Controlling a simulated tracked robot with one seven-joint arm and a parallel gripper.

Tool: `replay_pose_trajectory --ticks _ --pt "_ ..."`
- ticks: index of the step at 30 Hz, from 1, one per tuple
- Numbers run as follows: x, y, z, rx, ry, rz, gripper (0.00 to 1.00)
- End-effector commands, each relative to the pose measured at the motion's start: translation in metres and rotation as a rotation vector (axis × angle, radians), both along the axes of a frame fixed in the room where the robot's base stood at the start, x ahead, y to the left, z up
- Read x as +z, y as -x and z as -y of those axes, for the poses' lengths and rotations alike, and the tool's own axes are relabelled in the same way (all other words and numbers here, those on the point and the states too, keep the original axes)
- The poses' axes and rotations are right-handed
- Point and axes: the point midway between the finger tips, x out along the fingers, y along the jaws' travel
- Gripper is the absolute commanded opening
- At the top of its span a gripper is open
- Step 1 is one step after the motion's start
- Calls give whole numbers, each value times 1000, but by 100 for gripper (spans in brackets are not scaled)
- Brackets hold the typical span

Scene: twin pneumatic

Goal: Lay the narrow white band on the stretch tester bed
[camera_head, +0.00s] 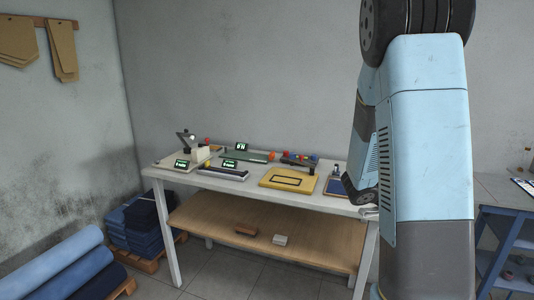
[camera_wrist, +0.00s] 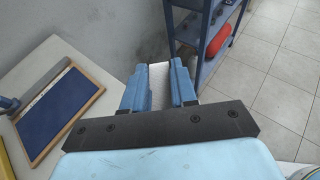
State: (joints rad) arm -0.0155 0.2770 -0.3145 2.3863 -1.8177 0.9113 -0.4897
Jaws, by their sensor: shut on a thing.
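My gripper (camera_wrist: 159,78) is shut on a white strip-like piece (camera_wrist: 158,69), which shows between its two blue fingers in the wrist view. It looks like the narrow white band, though most of it is hidden by the fingers. In the head view my arm covers most of my gripper, at the right end of the white table (camera_head: 290,203). On that table stand a long grey device (camera_head: 223,173) and a long green device (camera_head: 243,156), each with a small lit display. I cannot tell which is the stretch tester bed. Both lie left of my gripper.
A yellow board with a dark frame (camera_head: 288,180) lies mid-table. A blue panel in a wooden frame (camera_wrist: 62,112) lies left of my gripper. A blue shelf rack (camera_wrist: 202,45) with a red object (camera_wrist: 220,40) stands beyond.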

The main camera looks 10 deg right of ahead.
Motion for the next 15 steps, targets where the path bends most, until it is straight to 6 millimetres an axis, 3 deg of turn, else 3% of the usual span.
replay_pose_trajectory --ticks 1,6,12,15 --pt "-6 -23 -16 82 -1 -5 0" --pt "-23 -90 -76 348 -1 -4 0" --pt "-47 -151 -162 645 -2 -4 0" --pt "-58 -171 -204 777 -3 -4 0"
